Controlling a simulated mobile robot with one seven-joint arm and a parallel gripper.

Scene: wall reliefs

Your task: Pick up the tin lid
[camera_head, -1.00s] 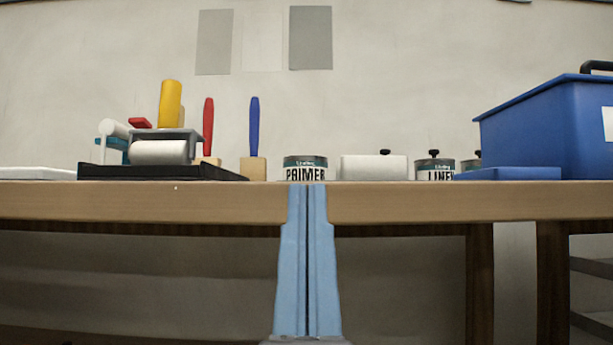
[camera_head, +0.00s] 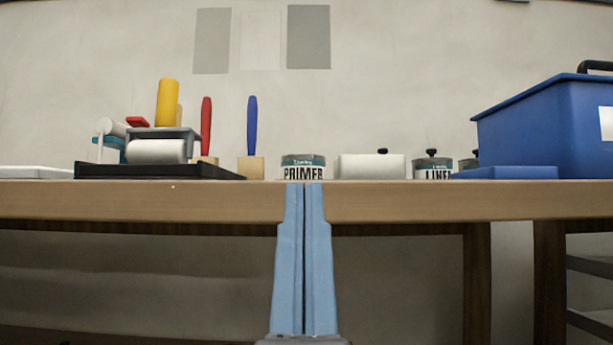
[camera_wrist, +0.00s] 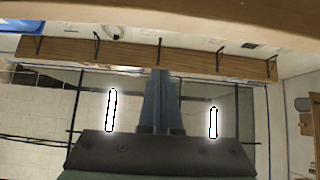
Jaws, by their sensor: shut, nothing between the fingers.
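My gripper (camera_head: 304,187) points up in front of the table's front edge, its two blue fingers together and empty. It also shows in the wrist view (camera_wrist: 160,73). The tins stand on the table behind it. A PRIMER tin (camera_head: 303,172) with a teal band is just beyond the fingertips. To its right a tin marked LINE (camera_head: 433,173) has a dark-knobbed lid (camera_head: 433,155) on top. Another dark-knobbed tin (camera_head: 467,164) is partly hidden behind it. I cannot tell which lid is the tin lid, or see a loose one.
The wooden table edge (camera_head: 400,200) spans the view. A black tray (camera_head: 160,171) with rollers, red and blue handled brushes (camera_head: 252,125), a white block (camera_head: 371,167), a flat blue block (camera_head: 505,173) and a blue crate (camera_head: 545,130) crowd the top. Little free room shows near the tins.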

